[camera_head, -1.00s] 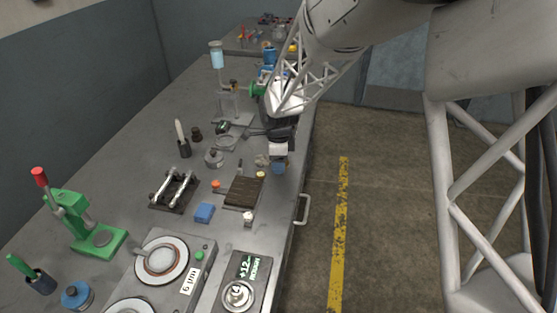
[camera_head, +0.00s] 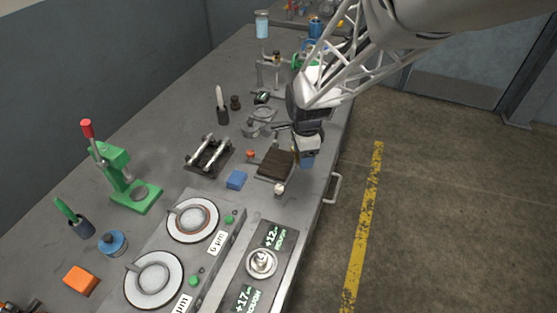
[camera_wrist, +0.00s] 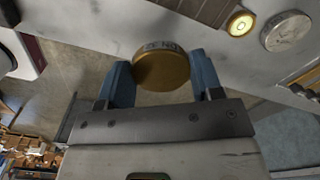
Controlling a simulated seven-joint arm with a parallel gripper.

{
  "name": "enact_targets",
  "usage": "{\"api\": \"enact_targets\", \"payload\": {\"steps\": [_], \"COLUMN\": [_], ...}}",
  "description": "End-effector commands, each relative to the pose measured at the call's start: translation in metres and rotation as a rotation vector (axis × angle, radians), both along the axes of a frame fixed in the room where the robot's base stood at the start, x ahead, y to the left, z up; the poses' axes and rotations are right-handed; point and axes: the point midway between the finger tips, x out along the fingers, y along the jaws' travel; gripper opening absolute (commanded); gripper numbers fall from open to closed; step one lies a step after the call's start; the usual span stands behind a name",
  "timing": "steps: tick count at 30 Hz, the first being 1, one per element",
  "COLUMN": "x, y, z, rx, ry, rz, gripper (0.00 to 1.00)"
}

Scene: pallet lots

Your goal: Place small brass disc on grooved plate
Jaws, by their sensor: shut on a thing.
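A brass disc (camera_wrist: 162,68) with stamped marks on its rim is held between the blue fingers of my gripper (camera_wrist: 163,82) in the wrist view. In the head view my gripper (camera_head: 306,160) is just right of the dark brown grooved plate (camera_head: 275,164), above the bench's right edge; its fingers hide the disc there. Part of a grooved brown surface, seemingly the plate, shows at the top of the wrist view (camera_wrist: 205,8). The held disc is apart from it. A smaller brass piece (camera_wrist: 241,23) and a silver disc (camera_wrist: 287,31) lie beside the plate.
A bench handle (camera_head: 334,188) sticks out right.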

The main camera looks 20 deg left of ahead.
Motion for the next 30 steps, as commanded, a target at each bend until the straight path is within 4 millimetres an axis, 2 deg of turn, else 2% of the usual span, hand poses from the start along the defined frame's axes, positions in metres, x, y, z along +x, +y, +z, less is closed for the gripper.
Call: {"api": "enact_targets", "payload": {"steps": [9,15,21,30], "x": [-0.068,-0.102,-0.121,-0.125], "y": [-0.006,-0.012,-0.016,-0.017], "z": [0.009,0.011,0.011,0.011], "rx": [0.001,0.001,0.001,0.001], "ry": [-0.002,-0.001,-0.001,-0.002], "rz": [0.227,0.346,0.414,0.433], "gripper": [0.26,0.26,0.26,0.26]}}
